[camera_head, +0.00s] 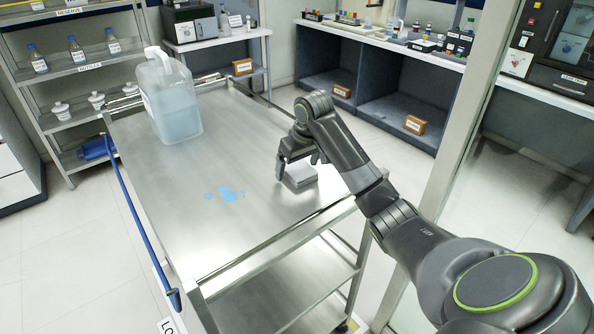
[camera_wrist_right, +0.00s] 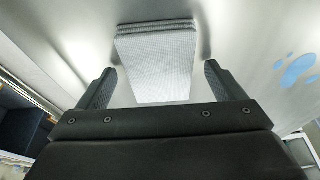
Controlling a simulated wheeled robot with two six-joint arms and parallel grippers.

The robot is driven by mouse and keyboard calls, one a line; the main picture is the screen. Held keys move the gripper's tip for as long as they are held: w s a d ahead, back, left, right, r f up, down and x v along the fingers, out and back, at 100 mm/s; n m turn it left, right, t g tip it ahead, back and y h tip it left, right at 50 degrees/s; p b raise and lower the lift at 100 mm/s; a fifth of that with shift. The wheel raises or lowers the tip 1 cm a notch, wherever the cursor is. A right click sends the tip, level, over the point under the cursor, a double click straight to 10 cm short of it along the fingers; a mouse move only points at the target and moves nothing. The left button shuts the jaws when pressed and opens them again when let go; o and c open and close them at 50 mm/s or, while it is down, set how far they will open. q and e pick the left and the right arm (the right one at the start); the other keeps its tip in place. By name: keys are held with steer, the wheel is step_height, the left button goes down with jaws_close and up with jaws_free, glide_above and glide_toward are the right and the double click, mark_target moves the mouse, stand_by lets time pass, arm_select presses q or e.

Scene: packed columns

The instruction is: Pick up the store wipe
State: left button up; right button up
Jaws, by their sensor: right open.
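The wipe is a folded light-grey pad (camera_head: 301,176) lying on the steel cart top, near its right edge. In the right wrist view the wipe (camera_wrist_right: 157,62) lies ahead, between and beyond my finger tips. My right gripper (camera_head: 298,165) is over the cart at the wipe, with its fingers pointing down. In the right wrist view my right gripper (camera_wrist_right: 160,80) is open, with one finger on each side of the wipe's near part and a gap to each side. My left gripper is not in view.
The steel cart top (camera_head: 260,125) carries a large jug of bluish liquid (camera_head: 172,98) at the back left and a blue spill (camera_head: 228,194) left of the wipe. A blue-handled tool (camera_head: 140,215) runs along the cart's left edge. A glass partition post (camera_head: 463,150) stands to the right.

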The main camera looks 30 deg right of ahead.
mark_target(298, 168)
steer(key=c, duration=1.1)
steer(key=shift+o, duration=0.2)
step_height(298, 168, up, 5)
step_height(298, 168, up, 4)
steer(key=shift+f+p, duration=0.15)
steer(key=shift+p, duration=0.7)
steer(key=shift+r+p, duration=0.7)
steer(key=shift+p, duration=0.05)
